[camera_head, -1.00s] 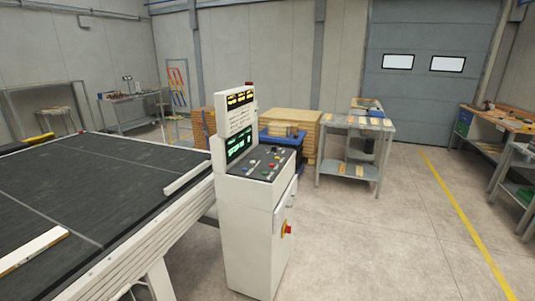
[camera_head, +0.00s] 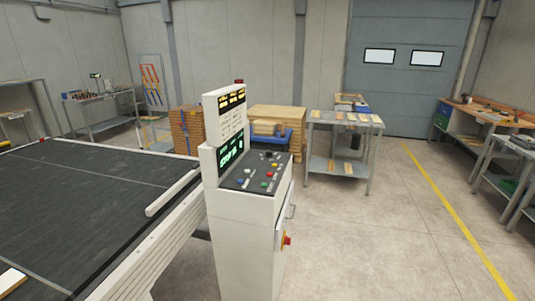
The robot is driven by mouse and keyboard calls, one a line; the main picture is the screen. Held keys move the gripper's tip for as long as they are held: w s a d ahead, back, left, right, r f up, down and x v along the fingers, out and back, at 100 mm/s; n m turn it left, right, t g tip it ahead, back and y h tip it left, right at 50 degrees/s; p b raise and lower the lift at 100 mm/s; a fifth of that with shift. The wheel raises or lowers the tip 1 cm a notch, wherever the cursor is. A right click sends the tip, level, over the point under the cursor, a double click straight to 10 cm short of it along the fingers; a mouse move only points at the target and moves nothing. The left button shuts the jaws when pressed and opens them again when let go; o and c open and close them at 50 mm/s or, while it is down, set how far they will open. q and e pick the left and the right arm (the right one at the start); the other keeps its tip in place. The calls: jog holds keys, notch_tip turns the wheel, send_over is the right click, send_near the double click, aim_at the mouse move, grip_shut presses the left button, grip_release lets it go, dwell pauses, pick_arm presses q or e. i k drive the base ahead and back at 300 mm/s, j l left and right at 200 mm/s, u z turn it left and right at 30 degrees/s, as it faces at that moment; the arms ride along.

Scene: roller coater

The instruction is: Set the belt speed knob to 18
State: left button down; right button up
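The control cabinet (camera_head: 245,235) stands upright at the middle of the head view, at the right end of the conveyor. Its sloped panel (camera_head: 237,182) carries several small coloured buttons and knobs. Which of them is the belt speed knob is too small to tell. Above the panel is a screen with green characters (camera_head: 231,153), too small to read surely, and an upper display with yellow digits (camera_head: 231,99). A red and yellow switch (camera_head: 287,240) is on the cabinet's side. Neither of my grippers is in view.
The dark conveyor belt (camera_head: 90,200) fills the left, with a white rail along its edge. Open concrete floor (camera_head: 360,240) lies right of the cabinet. Behind stand wooden stacks (camera_head: 292,119), a metal table (camera_head: 343,121) and workbenches (camera_head: 490,113) at the right.

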aim_at(269, 153)
jog(key=i+l+u, duration=0.15)
jog(key=i+u, duration=0.15)
jog(key=u, duration=0.2)
jog(key=i+l+u, duration=0.25)
jog(key=u, duration=0.25)
